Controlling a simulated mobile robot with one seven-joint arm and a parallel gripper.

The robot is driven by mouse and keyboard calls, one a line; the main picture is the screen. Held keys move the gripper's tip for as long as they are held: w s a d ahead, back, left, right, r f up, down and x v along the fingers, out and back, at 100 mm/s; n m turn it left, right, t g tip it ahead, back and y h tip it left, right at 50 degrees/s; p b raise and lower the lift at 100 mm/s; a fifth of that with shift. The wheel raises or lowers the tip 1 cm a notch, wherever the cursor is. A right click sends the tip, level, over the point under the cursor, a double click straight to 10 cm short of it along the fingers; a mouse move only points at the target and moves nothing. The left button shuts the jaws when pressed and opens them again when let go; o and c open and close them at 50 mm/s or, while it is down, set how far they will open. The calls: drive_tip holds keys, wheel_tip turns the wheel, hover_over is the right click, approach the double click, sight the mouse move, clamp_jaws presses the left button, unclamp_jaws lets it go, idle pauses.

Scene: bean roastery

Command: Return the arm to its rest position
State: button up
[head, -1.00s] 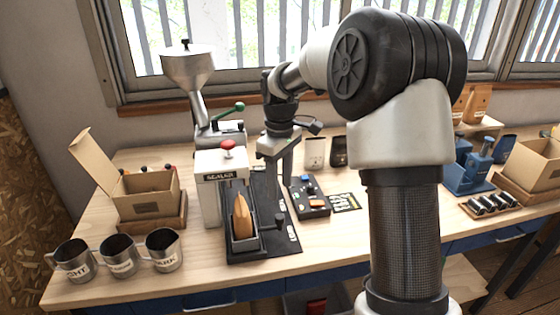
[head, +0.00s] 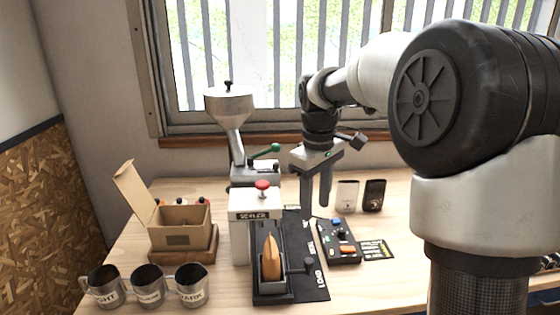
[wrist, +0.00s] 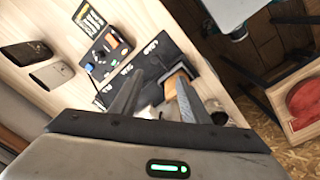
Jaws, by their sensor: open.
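My gripper (head: 315,208) hangs in the air above the bench, fingers pointing down, open and with nothing between the fingers. In the head view it appears right of the sealer (head: 255,205) and near the black button box (head: 339,242). In the wrist view both fingers (wrist: 160,76) stand apart, with the black sealer base and the orange-brown bag beyond them. The brown bag (head: 271,258) stands upright in the holder on the sealer's base. My arm reaches in from the right and hides the right side of the bench.
A grinder (head: 230,104) with a funnel stands behind the sealer. An open cardboard box (head: 181,226) and several metal cups (head: 148,285) are at the left. A white and a black pouch or card (head: 374,195) stand at the back. The window (head: 280,55) is behind the bench.

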drive_tip(key=s+r+m+t+p, duration=0.2)
drive_tip(key=s+r+m+p, duration=0.1)
drive_tip(key=s+r, duration=0.75)
drive_tip(key=s+f+m+t+p, duration=0.1)
drive_tip(key=s+m+t+p, duration=0.2)
drive_tip(key=s, duration=1.1)
drive_tip(key=shift+s+d+f+m, duration=0.2)
drive_tip(key=shift+d+m, duration=0.1)
drive_tip(key=shift+m, duration=0.7)
